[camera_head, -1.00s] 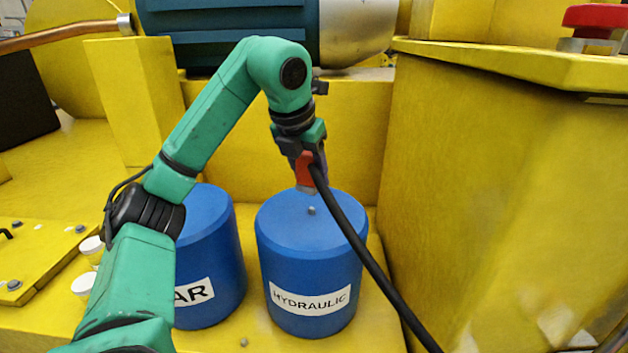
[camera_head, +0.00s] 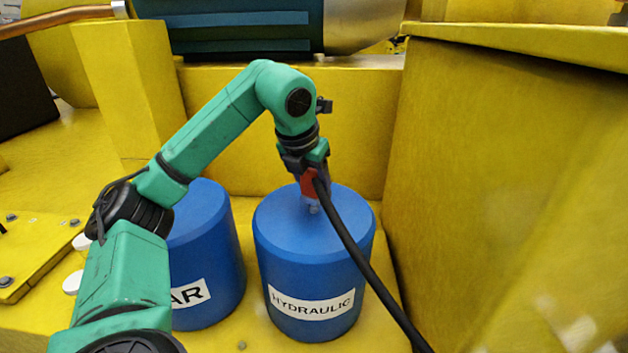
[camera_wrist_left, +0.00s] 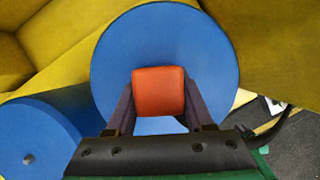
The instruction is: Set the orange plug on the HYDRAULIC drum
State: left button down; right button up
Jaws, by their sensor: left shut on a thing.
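The blue HYDRAULIC drum (camera_head: 308,280) stands upright, its label facing me. My left gripper (camera_head: 309,190) is over the middle of the drum's top, pointing down, and is shut on the orange plug (camera_head: 308,183). I cannot tell whether the plug's lower end touches the lid. My right gripper is not in view.
A second blue drum (camera_head: 215,250), its label partly hidden and ending in "AR", stands to the left, behind my left arm. A large yellow block (camera_head: 490,180) rises close on the right. A yellow wall (camera_head: 350,120) stands behind the drums.

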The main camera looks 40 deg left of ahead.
pick_arm(q)
jog(key=shift+s+d+r, duration=0.2)
jog(key=shift+s+r, duration=0.05)
jog(key=shift+w+a+f, duration=0.15)
jog(key=shift+f, duration=0.4)
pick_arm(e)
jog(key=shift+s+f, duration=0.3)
pick_arm(q)
jog(key=shift+f+b, duration=0.15)
jog(key=shift+b, duration=0.15)
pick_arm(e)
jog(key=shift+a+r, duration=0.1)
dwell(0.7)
pick_arm(q)
jog(key=shift+f+b, duration=0.55)
jog(key=shift+f, duration=0.3)
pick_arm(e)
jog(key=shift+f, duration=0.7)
